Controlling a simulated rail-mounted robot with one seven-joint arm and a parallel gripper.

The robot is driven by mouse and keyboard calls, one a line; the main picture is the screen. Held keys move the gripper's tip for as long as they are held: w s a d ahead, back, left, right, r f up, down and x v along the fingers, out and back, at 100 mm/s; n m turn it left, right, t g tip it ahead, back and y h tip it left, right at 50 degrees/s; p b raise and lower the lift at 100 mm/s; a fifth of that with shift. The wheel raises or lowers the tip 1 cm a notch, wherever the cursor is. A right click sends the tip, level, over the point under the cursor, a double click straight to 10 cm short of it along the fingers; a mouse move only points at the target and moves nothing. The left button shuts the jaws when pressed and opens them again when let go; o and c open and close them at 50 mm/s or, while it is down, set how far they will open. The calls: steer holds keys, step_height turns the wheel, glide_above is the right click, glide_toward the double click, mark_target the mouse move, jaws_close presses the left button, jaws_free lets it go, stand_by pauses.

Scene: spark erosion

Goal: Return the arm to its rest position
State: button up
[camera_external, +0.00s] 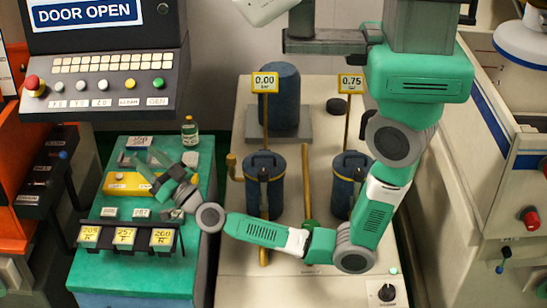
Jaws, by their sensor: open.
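My arm hangs from the green and grey carriage at the upper right and bends down, then left across the machine bed. My gripper (145,163) is over the green-topped cabinet (192,240) at the left, with its fingers apart. It is above or beside a yellow block (122,184); I cannot tell whether they touch. No held object shows between the fingers. The arm is stretched out low over this cabinet, away from its carriage.
A dark rack (122,238) with several yellow number tags stands at the cabinet's front. Two blue canisters (264,185) (347,190) stand close to my forearm. The control panel (104,85) reads DOOR OPEN.

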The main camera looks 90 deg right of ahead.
steer(key=w+a+r+n+y, duration=0.3)
steer(key=a+r+n+y, duration=0.8)
steer(key=a+r+y, duration=0.5)
steer(key=s+r+m+t+h+p, duration=0.1)
steer(key=s+r+t+h+p, duration=0.1)
steer(key=s+r, duration=0.7)
steer(key=s+r+m+t+h+p, duration=0.1)
steer(key=s+r+t+h, duration=0.3)
steer(key=r, duration=1)
step_height(320, 180, up, 15)
steer(key=g+y+p, duration=0.1)
steer(key=y+p, duration=0.1)
steer(key=p, duration=1.3)
steer(key=shift+s+a+f+y, duration=0.2)
steer(key=shift+s+a+y, duration=0.1)
steer(key=shift+s+a, duration=0.1)
steer(key=shift+f, duration=0.1)
